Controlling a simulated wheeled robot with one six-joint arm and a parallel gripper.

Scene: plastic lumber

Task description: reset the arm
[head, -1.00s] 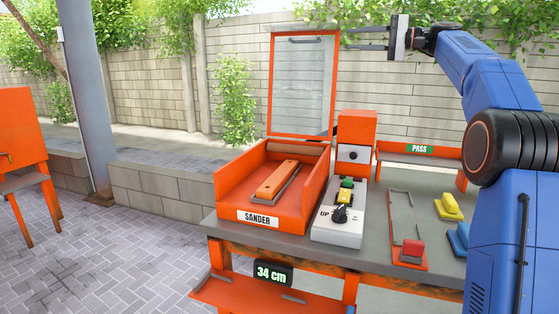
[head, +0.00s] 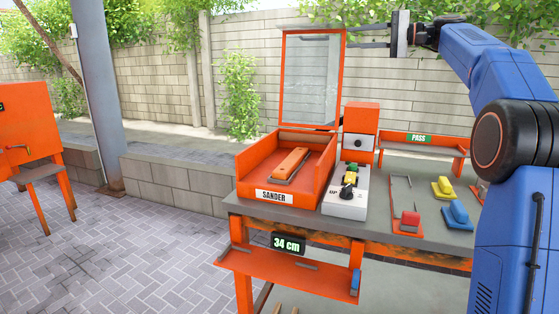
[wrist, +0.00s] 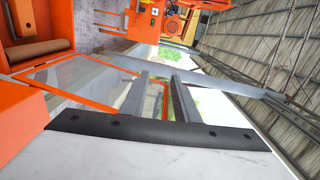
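My gripper (head: 352,37) is raised at the top of the head view, at the end of my blue arm. Its two thin fingers point left and stand apart with nothing between them. In the head view the fingertips lie close to the top right corner of the sander's raised clear lid (head: 311,80); I cannot tell whether they touch. In the wrist view the two grey fingers (wrist: 160,76) are parallel and apart, with the orange-framed lid behind and to the left.
The orange sander (head: 240,177) stands open on the workbench, with an orange block (head: 291,162) inside. A control box (head: 345,205) sits beside it. Red (head: 409,219), yellow (head: 443,186) and blue (head: 457,215) pieces lie at right. Paved floor (head: 130,255) is clear at left.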

